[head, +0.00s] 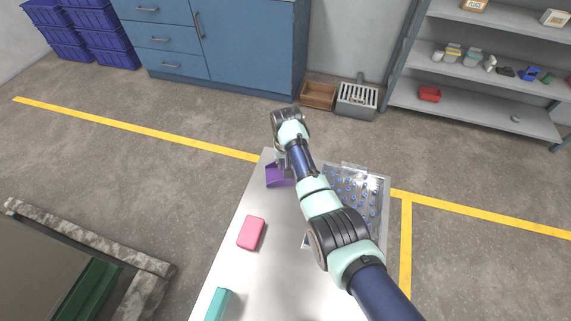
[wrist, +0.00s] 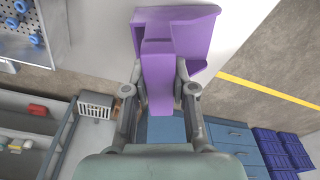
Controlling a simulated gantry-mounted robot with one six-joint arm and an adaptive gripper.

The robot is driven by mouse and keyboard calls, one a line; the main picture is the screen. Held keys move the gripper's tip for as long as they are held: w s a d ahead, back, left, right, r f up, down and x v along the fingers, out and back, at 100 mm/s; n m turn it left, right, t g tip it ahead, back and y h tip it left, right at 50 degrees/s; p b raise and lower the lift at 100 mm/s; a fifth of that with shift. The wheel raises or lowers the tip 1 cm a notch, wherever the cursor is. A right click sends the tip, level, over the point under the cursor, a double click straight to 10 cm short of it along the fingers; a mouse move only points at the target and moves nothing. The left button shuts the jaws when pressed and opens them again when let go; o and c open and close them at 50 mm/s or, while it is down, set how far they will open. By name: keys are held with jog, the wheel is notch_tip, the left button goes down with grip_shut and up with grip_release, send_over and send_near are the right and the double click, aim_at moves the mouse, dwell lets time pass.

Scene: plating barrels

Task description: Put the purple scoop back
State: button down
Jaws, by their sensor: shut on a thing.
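The purple scoop (head: 277,175) is at the far left end of the metal table (head: 232,258) in the head view, beneath my wrist. In the wrist view the purple scoop (wrist: 178,32) fills the upper middle, with its handle between my fingers. My gripper (wrist: 160,90) is shut on that handle. In the head view the arm partly covers the gripper and the scoop. I cannot tell whether the scoop touches the table.
A perforated tray (head: 372,205) with several blue pieces lies right of the arm. A pink block (head: 251,232) and a teal block (head: 218,304) lie on the table's left side. A wooden box (head: 318,95) and a grated bin (head: 357,99) stand on the floor beyond.

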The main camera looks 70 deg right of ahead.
jog(key=shift+d+r, duration=0.1)
jog(key=shift+r, duration=0.05)
jog(key=c, duration=1)
grip_release()
jog(key=shift+o, duration=0.2)
notch_tip(320, 180, up, 12)
jog(key=a+p, duration=0.1)
jog(key=p, duration=0.3)
jog(key=shift+s+a, duration=0.15)
jog(key=shift+s, duration=0.15)
